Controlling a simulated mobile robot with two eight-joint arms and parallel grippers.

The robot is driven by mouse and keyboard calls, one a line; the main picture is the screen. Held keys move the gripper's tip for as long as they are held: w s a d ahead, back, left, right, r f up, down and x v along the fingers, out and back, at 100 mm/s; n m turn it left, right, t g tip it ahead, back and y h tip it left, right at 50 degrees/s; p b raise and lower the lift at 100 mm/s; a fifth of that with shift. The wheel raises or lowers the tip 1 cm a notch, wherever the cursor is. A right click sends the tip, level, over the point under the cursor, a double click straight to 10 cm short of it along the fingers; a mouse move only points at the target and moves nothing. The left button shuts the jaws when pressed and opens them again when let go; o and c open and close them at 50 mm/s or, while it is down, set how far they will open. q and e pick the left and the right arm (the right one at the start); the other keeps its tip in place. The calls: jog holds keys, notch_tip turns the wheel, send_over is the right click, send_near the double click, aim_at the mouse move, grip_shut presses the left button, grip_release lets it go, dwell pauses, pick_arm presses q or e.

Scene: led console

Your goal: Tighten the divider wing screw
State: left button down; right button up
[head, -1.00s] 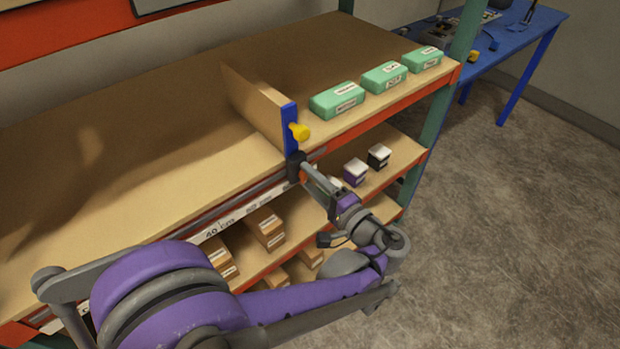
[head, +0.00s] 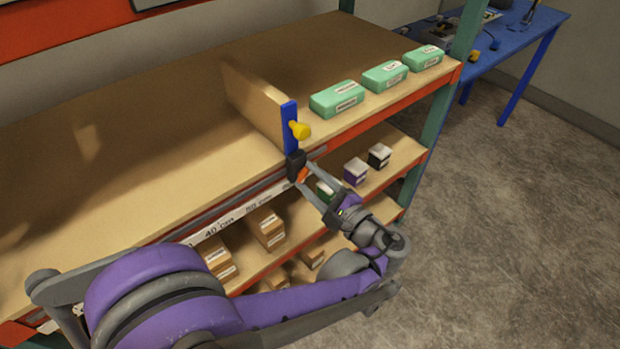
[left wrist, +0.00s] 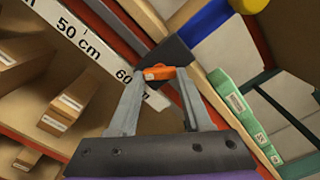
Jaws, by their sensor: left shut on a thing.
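The wooden divider (head: 255,103) stands upright on the top shelf, with a blue front post (head: 290,130) and a yellow knob (head: 300,130). A black clamp block (head: 296,165) sits at the post's foot, at the shelf's front edge; it also shows in the left wrist view (left wrist: 172,50). The orange wing screw (left wrist: 158,73) is on the block's front. My left gripper (head: 302,178) is shut on the wing screw, one finger on each side; the fingertips partly hide it. My right gripper is not in view.
A ruler strip (left wrist: 85,45) with cm marks runs along the shelf edge. Green boxes (head: 337,99) stand right of the divider. Small cartons (head: 267,227) are on the lower shelf. The top shelf left of the divider is clear.

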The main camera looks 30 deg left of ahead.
pick_arm(q)
jog(key=shift+d+f, duration=0.1)
jog(key=shift+f, duration=0.05)
jog(key=shift+c, duration=1.6)
grip_release()
jog(key=v, duration=1.1)
